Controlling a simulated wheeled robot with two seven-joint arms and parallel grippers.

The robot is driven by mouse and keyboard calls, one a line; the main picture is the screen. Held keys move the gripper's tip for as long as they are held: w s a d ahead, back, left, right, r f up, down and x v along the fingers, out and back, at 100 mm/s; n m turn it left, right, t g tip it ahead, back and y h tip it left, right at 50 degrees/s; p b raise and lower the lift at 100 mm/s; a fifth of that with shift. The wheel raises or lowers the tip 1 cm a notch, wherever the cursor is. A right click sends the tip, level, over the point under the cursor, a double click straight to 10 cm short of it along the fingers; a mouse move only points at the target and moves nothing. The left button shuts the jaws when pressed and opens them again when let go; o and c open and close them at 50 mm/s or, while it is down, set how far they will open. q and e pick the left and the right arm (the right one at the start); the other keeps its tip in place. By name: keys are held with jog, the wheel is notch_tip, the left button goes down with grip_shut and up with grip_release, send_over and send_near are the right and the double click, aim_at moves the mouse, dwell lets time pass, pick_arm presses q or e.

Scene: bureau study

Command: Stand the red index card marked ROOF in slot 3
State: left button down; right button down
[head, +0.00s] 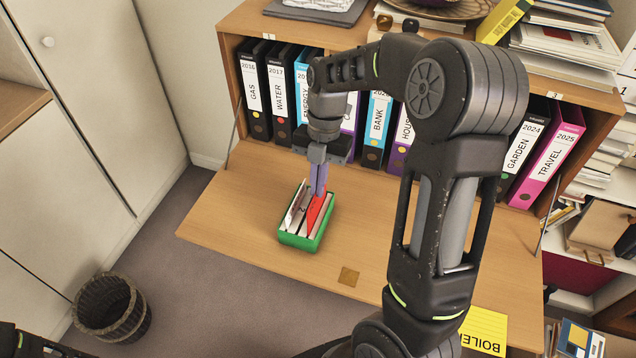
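The red index card (314,216) stands tilted in a small green box (302,241) on the wooden desk flap. Pale cards stand beside it in the box. Any writing on the red card and any slot numbers on the box are too small to read. My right gripper (318,192) points down over the box, its two fingers close together at the red card's upper edge. It looks shut on the card, though the fingers hide the contact. Part of my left arm shows at the bottom left; its gripper is out of view.
Labelled binders stand in the shelf behind, including GAS (253,92) and TRAVEL (551,158). A small brown square (348,277) and a yellow BOILER pad (487,331) lie to the right of the box. The flap left of the box is clear. A wicker basket (112,308) stands on the floor.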

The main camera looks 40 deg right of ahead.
jog(key=shift+w+d+b+x, duration=0.1)
jog(key=shift+d+b+x, duration=0.05)
jog(key=shift+b+x, duration=0.55)
jog(key=shift+w+d+b+x, duration=0.1)
jog(key=shift+d+b+x, duration=0.05)
jog(key=shift+b+x, duration=0.55)
jog(key=shift+w+d+b+x, duration=0.15)
jog(key=shift+b+x, duration=0.3)
jog(key=shift+x, duration=0.4)
dwell(0.8)
jog(key=c, duration=2.1)
grip_release()
jog(key=shift+f, duration=0.1)
jog(key=shift+c, duration=0.2)
jog(key=o, duration=0.4)
jog(key=shift+o, duration=0.5)
jog(key=o, duration=0.5)
jog(key=shift+p+v, duration=2.65)
jog(key=shift+v, duration=1.35)
